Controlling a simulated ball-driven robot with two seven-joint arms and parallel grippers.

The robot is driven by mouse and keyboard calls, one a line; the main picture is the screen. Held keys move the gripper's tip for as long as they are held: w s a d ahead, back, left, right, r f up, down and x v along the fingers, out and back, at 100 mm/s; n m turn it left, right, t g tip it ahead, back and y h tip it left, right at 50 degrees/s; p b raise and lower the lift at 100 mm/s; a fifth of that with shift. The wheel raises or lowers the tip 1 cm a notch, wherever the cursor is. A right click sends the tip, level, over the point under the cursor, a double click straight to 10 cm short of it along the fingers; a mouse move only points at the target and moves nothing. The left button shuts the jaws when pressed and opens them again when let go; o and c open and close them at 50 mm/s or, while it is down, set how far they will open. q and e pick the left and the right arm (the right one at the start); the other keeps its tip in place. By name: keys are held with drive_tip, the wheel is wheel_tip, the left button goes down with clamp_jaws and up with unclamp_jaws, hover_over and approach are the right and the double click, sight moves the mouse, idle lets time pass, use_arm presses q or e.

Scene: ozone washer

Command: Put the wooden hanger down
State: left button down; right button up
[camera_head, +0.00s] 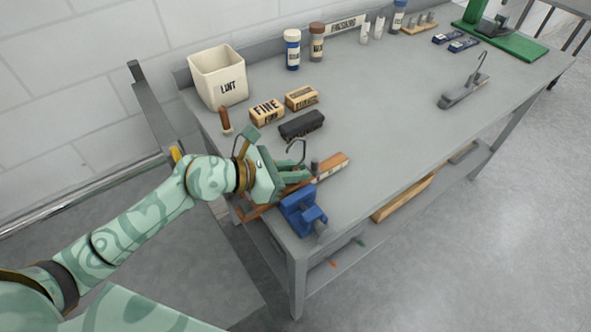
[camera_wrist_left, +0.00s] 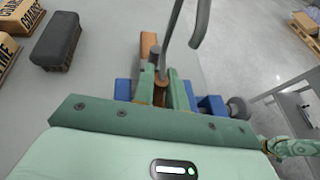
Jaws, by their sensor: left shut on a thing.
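The wooden hanger (camera_head: 332,165) is a brown bar with a bent metal hook that stands up at the gripper. My left gripper (camera_head: 292,178) is shut on the hanger, over the near left corner of the grey bench (camera_head: 385,130). One end of the hanger points over the bench and the other shows beyond the left edge. In the left wrist view, the hook (camera_wrist_left: 178,35) rises from between the fingers and the wooden bar (camera_wrist_left: 149,48) shows behind them. I cannot tell whether the hanger touches the bench.
A blue vise (camera_head: 302,208) is close beside the gripper at the bench corner. A black block (camera_head: 302,125), labelled blocks (camera_head: 267,112) and a lint bin (camera_head: 220,78) stand farther back. The middle of the bench is clear up to a grey tool (camera_head: 462,95).

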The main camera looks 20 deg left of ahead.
use_arm(q)
drive_tip(key=shift+f, duration=0.15)
drive_tip(key=c, duration=1.7)
unclamp_jaws()
drive_tip(key=shift+s+a+r, duration=0.15)
drive_tip(key=shift+r, duration=0.1)
drive_tip(key=v, duration=1.1)
drive_tip(key=shift+s+a+p, duration=0.15)
drive_tip(key=shift+s+p, duration=0.05)
drive_tip(key=shift+p, duration=0.2)
drive_tip(key=shift+r, duration=0.1)
